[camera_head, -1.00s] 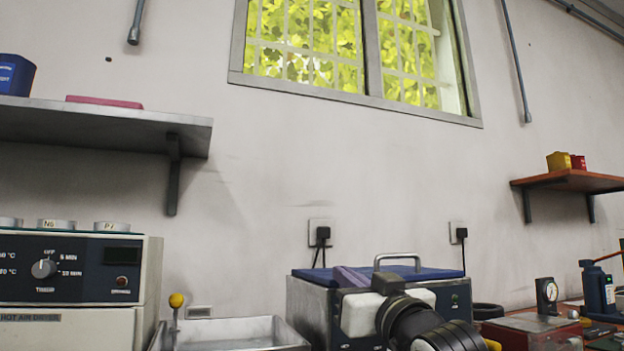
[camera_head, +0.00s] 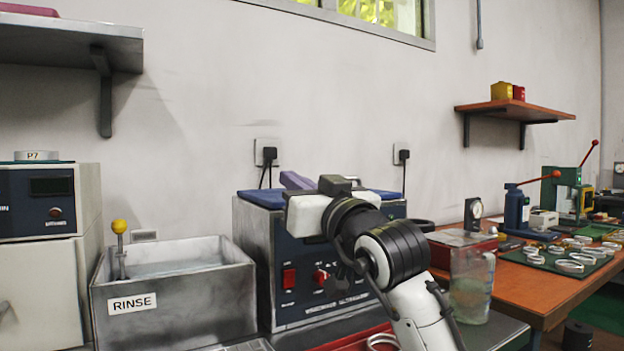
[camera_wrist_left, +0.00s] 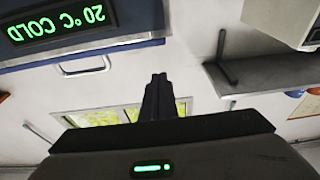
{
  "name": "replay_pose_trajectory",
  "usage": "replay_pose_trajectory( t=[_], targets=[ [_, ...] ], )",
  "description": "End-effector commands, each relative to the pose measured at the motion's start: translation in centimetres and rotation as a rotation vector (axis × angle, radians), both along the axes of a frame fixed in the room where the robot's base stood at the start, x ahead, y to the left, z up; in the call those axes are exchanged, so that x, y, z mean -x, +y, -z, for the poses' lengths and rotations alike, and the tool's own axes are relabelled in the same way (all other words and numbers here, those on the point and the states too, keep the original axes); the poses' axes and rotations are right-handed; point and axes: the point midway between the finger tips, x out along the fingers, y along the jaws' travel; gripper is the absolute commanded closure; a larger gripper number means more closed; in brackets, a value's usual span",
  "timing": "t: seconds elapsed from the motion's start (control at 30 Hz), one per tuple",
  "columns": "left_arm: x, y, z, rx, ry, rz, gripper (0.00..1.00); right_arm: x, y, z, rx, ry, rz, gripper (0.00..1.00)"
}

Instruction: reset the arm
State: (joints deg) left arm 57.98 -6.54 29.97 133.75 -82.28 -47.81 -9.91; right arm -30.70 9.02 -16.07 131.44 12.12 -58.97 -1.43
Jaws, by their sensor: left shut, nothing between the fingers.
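My left arm (camera_head: 402,265) rises from the bottom centre of the head view. Its white and black wrist (camera_head: 308,213) is in front of the blue-lidded machine (camera_head: 258,265) and hides part of it. The fingertips cannot be made out there. In the left wrist view, my left gripper (camera_wrist_left: 160,85) shows as two dark fingers closed together with nothing between them. That view is upside down, with wall and window beyond the fingers. My right gripper is not in view.
A metal RINSE basin (camera_head: 180,305) stands left of the machine, beside a heater cabinet (camera_head: 45,220). A clear beaker (camera_head: 470,285) stands close right of my arm. Rings lie on a green mat (camera_head: 543,262) on the wooden bench. A shelf (camera_head: 515,108) is on the wall.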

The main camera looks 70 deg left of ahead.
Motion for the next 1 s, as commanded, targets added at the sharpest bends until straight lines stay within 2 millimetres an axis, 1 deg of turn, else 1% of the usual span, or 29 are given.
replay_pose_trajectory(
  t=[0.03,0.1,0.2,0.3,0.4,0.5,0.73,0.8,0.87,0.97,1.0],
  targets=[
    [-0.5,-1.3,0.8,0.002,0.006,0.007,1.00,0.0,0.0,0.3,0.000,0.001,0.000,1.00],
    [-0.7,-2.7,1.4,0.002,0.004,0.006,1.00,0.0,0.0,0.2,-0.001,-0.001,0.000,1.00],
    [-1.0,-4.6,2.0,0.000,0.003,0.004,1.00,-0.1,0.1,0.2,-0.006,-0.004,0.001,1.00],
    [-1.3,-5.9,2.4,-0.002,0.002,0.004,1.00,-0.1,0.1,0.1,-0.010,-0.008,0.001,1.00],
    [-1.4,-6.8,2.6,-0.003,0.001,0.003,1.00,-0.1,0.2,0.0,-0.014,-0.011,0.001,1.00],
    [-1.4,-7.2,2.7,-0.003,0.000,0.001,1.00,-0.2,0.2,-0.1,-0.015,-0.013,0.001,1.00],
    [-1.4,-7.3,2.7,-0.004,-0.001,0.002,1.00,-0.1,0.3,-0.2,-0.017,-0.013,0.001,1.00],
    [-1.9,-7.3,2.1,-0.021,0.008,0.012,1.00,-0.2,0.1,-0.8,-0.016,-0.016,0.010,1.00],
    [-2.9,-7.2,1.0,-0.055,0.025,0.039,1.00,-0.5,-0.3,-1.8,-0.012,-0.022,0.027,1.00],
    [-6.1,-7.4,-1.8,-0.159,0.071,0.133,1.00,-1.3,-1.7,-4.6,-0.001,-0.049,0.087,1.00],
    [-7.9,-7.7,-3.0,-0.212,0.094,0.190,1.00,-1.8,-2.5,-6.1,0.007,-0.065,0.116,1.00]
  ],
)
